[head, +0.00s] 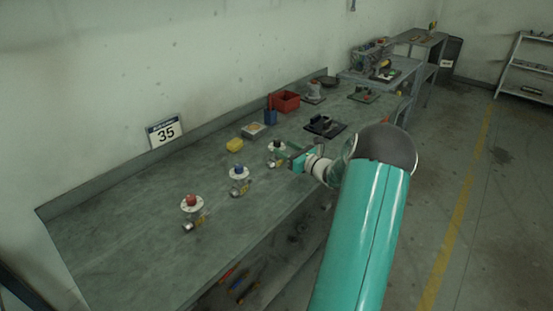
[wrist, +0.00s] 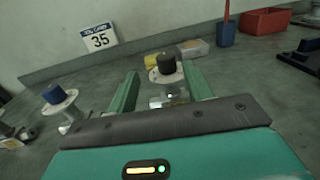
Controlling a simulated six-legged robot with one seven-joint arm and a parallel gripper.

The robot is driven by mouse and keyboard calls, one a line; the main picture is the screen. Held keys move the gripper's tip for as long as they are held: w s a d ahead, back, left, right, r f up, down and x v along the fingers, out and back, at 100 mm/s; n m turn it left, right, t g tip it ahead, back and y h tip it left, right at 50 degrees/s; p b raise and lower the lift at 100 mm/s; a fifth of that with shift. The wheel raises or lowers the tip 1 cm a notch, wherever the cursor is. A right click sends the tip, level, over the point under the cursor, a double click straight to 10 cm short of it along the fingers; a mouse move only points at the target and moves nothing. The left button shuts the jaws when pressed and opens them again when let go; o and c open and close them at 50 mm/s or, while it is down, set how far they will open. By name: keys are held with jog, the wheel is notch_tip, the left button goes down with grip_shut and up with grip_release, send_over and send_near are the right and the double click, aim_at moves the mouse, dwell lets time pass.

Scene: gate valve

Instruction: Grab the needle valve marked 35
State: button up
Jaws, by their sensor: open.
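A sign reading 35 (head: 165,132) leans at the back of the bench; it also shows in the wrist view (wrist: 98,38). Three small valves with white round flanges stand in a row: one with a red knob (head: 192,203), one with a blue knob (head: 239,174), and one with a black knob (head: 277,147). Their small yellow tags are too small to read. My gripper (head: 281,156) is open at the black-knob valve. In the wrist view the black-knob valve (wrist: 166,72) stands between the green fingers; contact cannot be told. The blue-knob valve (wrist: 58,98) is to their left.
A yellow block (head: 234,145), a pale box (head: 254,130), a blue container (head: 270,117) and a red bin (head: 286,102) stand behind the black-knob valve. A dark tray (head: 325,127) lies to its right. The bench (head: 120,230) is bare at the left.

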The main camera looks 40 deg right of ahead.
aim_at(280, 143)
jog(key=w, duration=0.4)
jog(key=w+d, duration=0.1)
jog(key=w, duration=0.1)
jog(key=shift+f, duration=0.1)
jog(key=shift+s, duration=0.1)
grip_shut()
